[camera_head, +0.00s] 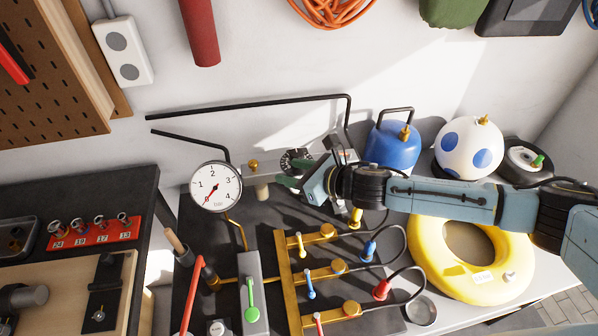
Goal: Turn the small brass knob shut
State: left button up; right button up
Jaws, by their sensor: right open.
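A small brass knob (253,164) stands on the grey block just right of the round pressure gauge (215,187), whose red needle points to the lower left. A black ribbed dial (296,160) sits on the same assembly, right of the brass knob. My right gripper (287,182) comes in from the right with its fingers pointing left. It is open, in front of the black dial and a short way right of the brass knob, with no visible contact with the knob. The arm and gripper hide part of the assembly. My left gripper is not in view.
A brass manifold (288,285) with several small levers and rounder brass knobs lies in front. A blue tank (393,146), a spotted white ball (468,148) and a yellow ring (428,262) stand on the right. A socket tray (95,231) is at left.

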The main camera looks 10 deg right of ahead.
jog(key=shift+v, duration=0.75)
jog(key=shift+o, duration=0.3)
jog(key=s+a+r+n+g+y+b, duration=0.3)
jog(key=a+r+g+y, duration=0.5)
jog(key=a, duration=0.6)
jog(key=m+t+h+b, duration=0.2)
jog(key=m+h+b, duration=0.3)
jog(key=m+h, duration=0.95)
send_near(253, 163)
jog(key=w+f+h, duration=0.1)
jog(key=f, duration=0.1)
jog(key=a+f+n, duration=0.1)
jog(key=f, duration=0.2)
jog(key=w+a+f+n+h+p, duration=0.1)
jog(key=f, duration=0.1)
jog(key=shift+w+a+f+n+t+h, duration=0.2)
jog(key=shift+w+n+t+h, duration=0.05)
jog(key=shift+w+t+h, duration=0.1)
